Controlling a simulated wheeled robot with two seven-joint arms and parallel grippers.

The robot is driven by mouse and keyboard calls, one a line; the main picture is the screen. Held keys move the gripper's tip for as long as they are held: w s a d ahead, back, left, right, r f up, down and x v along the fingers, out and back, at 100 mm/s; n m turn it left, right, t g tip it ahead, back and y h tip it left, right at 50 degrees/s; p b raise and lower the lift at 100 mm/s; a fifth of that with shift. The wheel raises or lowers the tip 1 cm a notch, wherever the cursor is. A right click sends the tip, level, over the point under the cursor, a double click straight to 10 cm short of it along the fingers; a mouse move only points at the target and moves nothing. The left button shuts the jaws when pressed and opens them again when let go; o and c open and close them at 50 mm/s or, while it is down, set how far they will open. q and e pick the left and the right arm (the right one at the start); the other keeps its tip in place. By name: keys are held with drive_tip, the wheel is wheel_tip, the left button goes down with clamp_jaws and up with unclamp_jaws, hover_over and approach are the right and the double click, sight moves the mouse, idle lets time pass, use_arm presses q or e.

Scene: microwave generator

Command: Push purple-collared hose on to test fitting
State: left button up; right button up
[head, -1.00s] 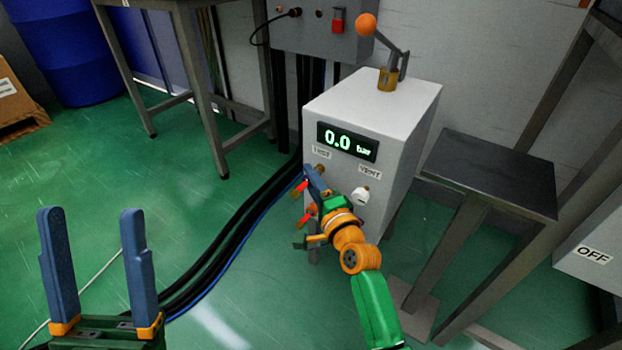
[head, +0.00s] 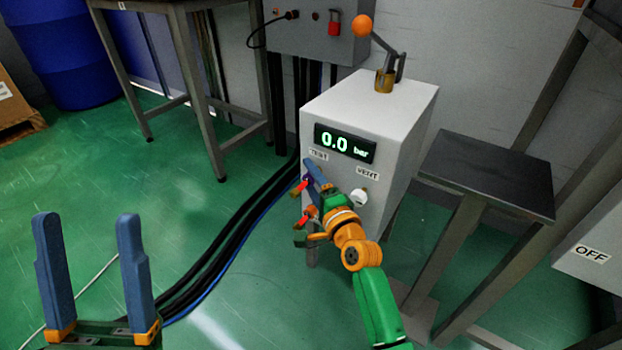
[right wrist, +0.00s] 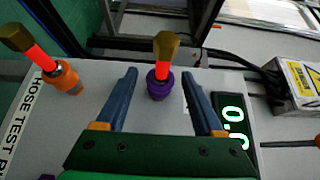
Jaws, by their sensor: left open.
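The purple-collared hose (right wrist: 158,86) is a short red piece with a purple collar and brass hex end. In the right wrist view it stands out from the grey box's side face. My right gripper (right wrist: 159,73) has one blue finger on each side of it, with visible gaps; the jaws are open. In the head view my right gripper (head: 308,178) is at the box's left front edge. The test fitting, below the TEST label (head: 318,155), is mostly hidden behind that gripper. My left gripper (head: 87,222) is open and empty over the floor.
An orange-collared hose (right wrist: 66,76) stands nearby on the same face. The grey box (head: 392,104) has a 0.0 bar display (head: 345,144), a white VENT knob (head: 360,197) and an orange-ball lever (head: 362,26). A dark-topped stand (head: 487,173) is to the right; black cables (head: 222,235) cross the floor.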

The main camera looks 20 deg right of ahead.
drive_tip(key=s+p, duration=0.1)
drive_tip(key=s, duration=0.3)
drive_tip(key=s+p, duration=0.1)
drive_tip(key=s, duration=0.1)
drive_tip(key=shift+s+d+p, duration=0.3)
drive_tip(key=shift+s+p, duration=0.05)
drive_tip(key=shift+s, duration=0.2)
